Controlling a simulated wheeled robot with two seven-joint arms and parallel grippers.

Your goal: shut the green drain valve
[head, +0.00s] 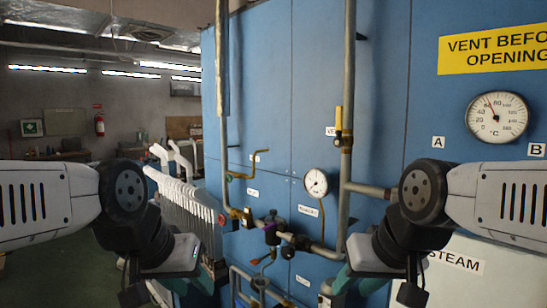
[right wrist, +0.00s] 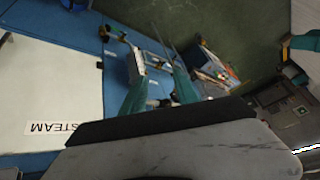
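A small green part (head: 229,177), possibly the green drain valve's handle, shows on the pipework at the left of the blue cabinet in the head view; it is too small to be sure. My left gripper (head: 195,282) is low in the head view, below and left of that part; its fingertips are partly hidden by its own wrist. My right gripper (head: 347,282) is low, right of the lower pipes. In the right wrist view its two teal fingers (right wrist: 160,82) stand apart with nothing seen between them. Neither gripper visibly touches a valve.
Blue cabinet panels (head: 265,90) carry a vertical pipe with a yellow lever (head: 339,120), a small gauge (head: 316,183) and a dark valve body (head: 271,230). A temperature gauge (head: 497,117) is upper right. A white STEAM panel (head: 480,275) lies behind my right arm. White sock forms (head: 190,205) stand left.

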